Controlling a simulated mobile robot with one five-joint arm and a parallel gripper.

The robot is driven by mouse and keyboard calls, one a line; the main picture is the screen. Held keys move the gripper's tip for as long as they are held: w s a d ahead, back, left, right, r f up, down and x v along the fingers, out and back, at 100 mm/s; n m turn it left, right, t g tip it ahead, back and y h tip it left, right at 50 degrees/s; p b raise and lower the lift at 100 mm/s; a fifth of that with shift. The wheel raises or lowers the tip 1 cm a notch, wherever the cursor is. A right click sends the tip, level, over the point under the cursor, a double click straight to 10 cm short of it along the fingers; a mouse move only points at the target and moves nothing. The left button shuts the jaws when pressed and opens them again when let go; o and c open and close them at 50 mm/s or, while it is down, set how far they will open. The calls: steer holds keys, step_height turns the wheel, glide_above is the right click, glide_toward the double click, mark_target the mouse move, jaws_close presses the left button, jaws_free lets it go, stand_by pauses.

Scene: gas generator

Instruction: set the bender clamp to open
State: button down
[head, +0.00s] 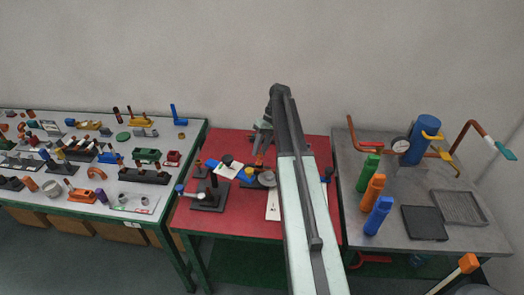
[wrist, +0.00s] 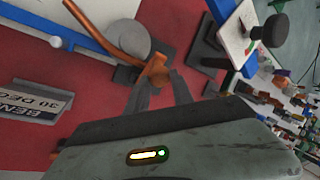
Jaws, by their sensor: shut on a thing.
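My gripper (wrist: 160,82) is shut on an orange knob-like piece (wrist: 154,73), which looks like part of the bender clamp. The piece sits at the lower end of a bent orange rod (wrist: 105,38), beside a grey disc (wrist: 122,38). In the head view my gripper (head: 259,150) is over the back middle of the red table (head: 225,149), partly hidden behind my arm. The bender's blue bar (wrist: 88,32) runs at the upper left of the wrist view. A label plate (wrist: 38,101) reading "BEN… 30 DEG" lies left of my gripper. I cannot tell the clamp's setting.
A white plate with a black knob (wrist: 270,30) stands close on the right in the wrist view. The left table (head: 190,143) is crowded with small parts. The grey right table (head: 400,238) holds colored bottles (head: 372,190), a blue cylinder (head: 421,140) and pipes.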

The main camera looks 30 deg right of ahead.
steer(key=shift+s+d, duration=0.15)
steer(key=shift+d, duration=0.05)
steer(key=c, duration=1.1)
jaws_free()
steer(key=shift+a, duration=0.15)
steer(key=shift+r, duration=0.1)
steer(key=p+v, duration=0.7)
steer(key=shift+r, duration=0.25)
